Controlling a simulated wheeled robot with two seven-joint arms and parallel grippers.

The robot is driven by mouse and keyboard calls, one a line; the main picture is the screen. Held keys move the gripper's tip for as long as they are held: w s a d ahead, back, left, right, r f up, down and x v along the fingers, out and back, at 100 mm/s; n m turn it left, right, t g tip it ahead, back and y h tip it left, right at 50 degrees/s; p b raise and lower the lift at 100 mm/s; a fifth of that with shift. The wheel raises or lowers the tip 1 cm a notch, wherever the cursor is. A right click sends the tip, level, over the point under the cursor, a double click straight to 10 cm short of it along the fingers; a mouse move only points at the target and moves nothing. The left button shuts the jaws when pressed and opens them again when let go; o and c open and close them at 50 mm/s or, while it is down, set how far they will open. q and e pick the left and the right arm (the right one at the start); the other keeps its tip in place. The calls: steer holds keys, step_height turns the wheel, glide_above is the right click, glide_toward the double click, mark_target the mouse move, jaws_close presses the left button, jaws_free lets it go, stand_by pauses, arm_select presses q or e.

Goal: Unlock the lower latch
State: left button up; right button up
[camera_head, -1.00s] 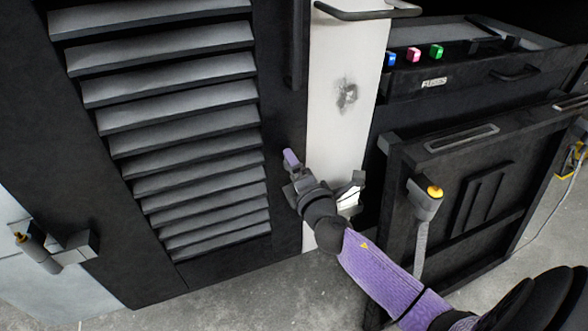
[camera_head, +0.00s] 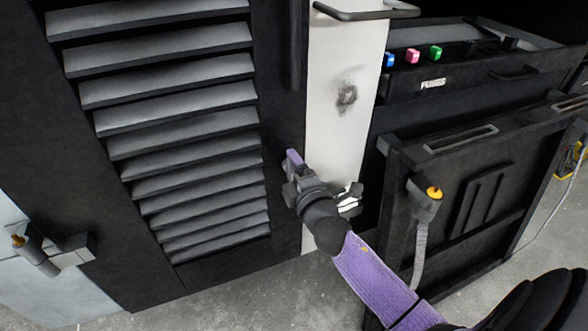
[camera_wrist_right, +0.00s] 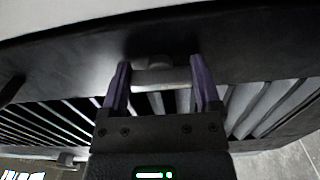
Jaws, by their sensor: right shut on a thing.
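The lower latch (camera_wrist_right: 160,77) shows in the right wrist view as a short grey bar on the edge of the black louvred door (camera_head: 284,220). My right gripper (camera_head: 293,160) is at the lower right edge of that door, beside the white panel. Its purple fingers show on both sides of the latch bar in the right wrist view (camera_wrist_right: 161,90), shut on it. In the head view the latch is hidden behind the gripper. My left gripper is in neither view.
A fuse box (camera_head: 433,84) with blue, pink and green blocks stands right of the white panel (camera_head: 338,128). Below it is a black cabinet panel (camera_head: 485,200) with a yellow-button grey device (camera_head: 427,197). The grey floor (camera_head: 270,295) is clear in front.

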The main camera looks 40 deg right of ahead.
steer(key=o, duration=1.1)
steer(key=shift+c, duration=0.2)
steer(key=p+v, duration=0.1)
steer(key=v, duration=0.9)
